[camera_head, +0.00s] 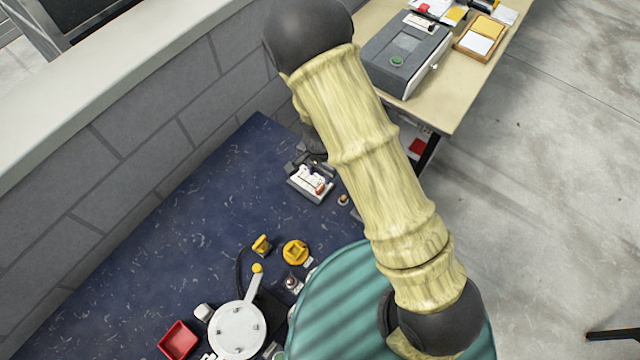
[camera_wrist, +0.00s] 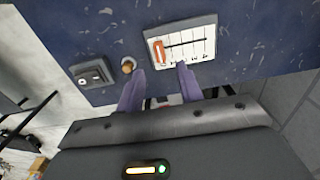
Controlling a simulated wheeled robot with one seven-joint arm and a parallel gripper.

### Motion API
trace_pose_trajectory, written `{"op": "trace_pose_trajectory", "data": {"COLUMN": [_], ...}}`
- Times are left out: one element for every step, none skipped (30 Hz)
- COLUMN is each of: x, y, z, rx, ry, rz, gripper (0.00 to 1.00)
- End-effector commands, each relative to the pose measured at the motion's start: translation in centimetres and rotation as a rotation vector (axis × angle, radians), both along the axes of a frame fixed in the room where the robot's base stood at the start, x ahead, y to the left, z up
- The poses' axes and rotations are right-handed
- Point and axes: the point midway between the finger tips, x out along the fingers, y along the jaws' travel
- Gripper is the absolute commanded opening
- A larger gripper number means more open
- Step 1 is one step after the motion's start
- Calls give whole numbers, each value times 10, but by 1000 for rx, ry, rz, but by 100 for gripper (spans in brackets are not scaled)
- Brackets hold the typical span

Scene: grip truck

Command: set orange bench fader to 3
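The fader is a white panel in a grey frame (camera_wrist: 205,46), set on the dark blue bench, with a dark slot and several marks. Its orange handle (camera_wrist: 159,51) stands at the left end of the slot in the wrist view. The marks are too small to read surely. The fader also shows in the head view (camera_head: 308,182), just left of my arm. My gripper (camera_wrist: 160,71) has its two purple fingers spread apart with nothing visible between them. The fingertips are near the fader's lower edge in the wrist view, with the handle just beyond the gap; I cannot tell their height above it.
A round brown button (camera_wrist: 128,66) and a grey switch box (camera_wrist: 92,73) are left of the fader in the wrist view. In the head view, a white disc with a lever (camera_head: 237,330), a yellow knob (camera_head: 295,252) and a red tray (camera_head: 178,341) stand nearer. A block wall (camera_head: 150,140) borders the bench.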

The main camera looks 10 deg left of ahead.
Motion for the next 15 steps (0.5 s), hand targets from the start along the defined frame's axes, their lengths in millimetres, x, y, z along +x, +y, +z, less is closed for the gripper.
{"op": "trace_pose_trajectory", "data": {"x": [-1,0,-1,0,-1,-1,-1,0,0,0,0,0,0,0,0], "y": [-1,-1,-1,-1,-1,-1,-1,-1,-1,-1,-1,-1,0,0,0], "z": [-11,-16,-23,-28,-33,-41,-45,-50,-55,-59,-62,-66,-68,-69,-71], "rx": [0,0,0,-1,0,-1,0,0,0,1,0,0,1,1,2], "ry": [4,4,4,3,4,4,4,4,2,3,2,1,1,2,1], "rz": [-3,-3,-2,-3,-3,-3,-4,-4,-4,-3,-2,-2,-2,-1,-1], "gripper": [36,36,36,36,36,36,36,36,36,36,36,36,36,36,36]}}
